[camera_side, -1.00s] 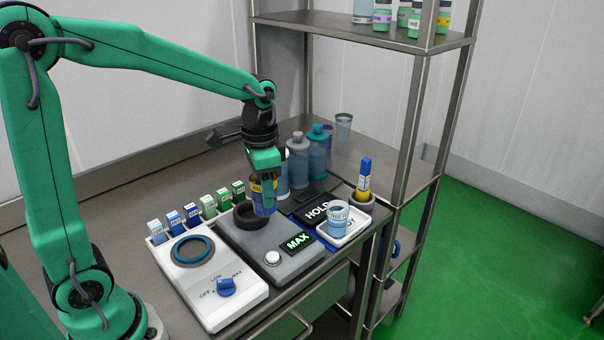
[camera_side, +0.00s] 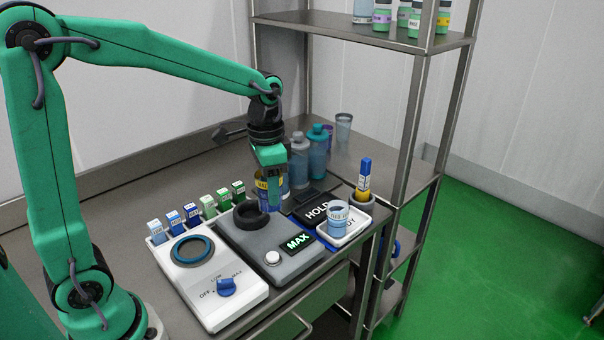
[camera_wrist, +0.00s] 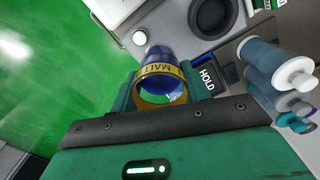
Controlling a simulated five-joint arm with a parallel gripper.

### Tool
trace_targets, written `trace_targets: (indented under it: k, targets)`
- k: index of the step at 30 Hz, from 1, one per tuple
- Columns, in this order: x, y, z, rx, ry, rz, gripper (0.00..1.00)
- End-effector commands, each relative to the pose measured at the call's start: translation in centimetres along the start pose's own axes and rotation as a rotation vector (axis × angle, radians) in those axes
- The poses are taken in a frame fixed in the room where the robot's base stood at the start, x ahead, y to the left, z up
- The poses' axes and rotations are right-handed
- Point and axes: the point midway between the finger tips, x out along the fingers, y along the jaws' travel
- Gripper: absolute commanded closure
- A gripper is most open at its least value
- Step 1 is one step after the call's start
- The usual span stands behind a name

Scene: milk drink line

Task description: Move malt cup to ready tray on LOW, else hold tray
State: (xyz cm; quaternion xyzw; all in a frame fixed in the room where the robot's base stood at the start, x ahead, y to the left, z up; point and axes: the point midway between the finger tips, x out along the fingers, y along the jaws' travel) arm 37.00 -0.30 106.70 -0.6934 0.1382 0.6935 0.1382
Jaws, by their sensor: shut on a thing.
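The malt cup (camera_wrist: 163,68) is blue with a yellow MALT band and shows between my fingers in the wrist view. My gripper (camera_side: 270,183) is shut on the cup (camera_side: 263,191) and holds it to the right of the black ring (camera_side: 250,214) on the grey unit, partly hidden by the fingers in the side view. The display (camera_side: 297,242) reads MAX. The dark hold tray (camera_side: 308,210), lettered HOLD, lies right of the grey unit. The white ready tray (camera_side: 353,231) in front of it bears a light blue cup (camera_side: 338,218).
Blue bottles (camera_side: 318,150) stand behind the hold tray, close to my gripper. A blue and yellow marker (camera_side: 364,180) stands in a round holder by the shelf post. The white unit (camera_side: 240,305) with a blue dial (camera_side: 226,287) is at the front left.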

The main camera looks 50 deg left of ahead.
Motion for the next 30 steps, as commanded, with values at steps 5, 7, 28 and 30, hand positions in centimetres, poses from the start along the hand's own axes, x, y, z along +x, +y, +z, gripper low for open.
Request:
trace_targets:
  k: [5, 7, 28, 30]
  targets:
    - [-0.2, -1.2, -2.3, -0.001, 0.001, 0.000, 0.86]
    - [-0.2, -1.9, -3.4, -0.002, 0.000, 0.000, 0.86]
    - [1.6, -9.3, -15.0, -0.002, 0.000, 0.000, 0.86]
    - [2.1, -10.0, -15.9, -0.001, 0.000, 0.000, 0.86]
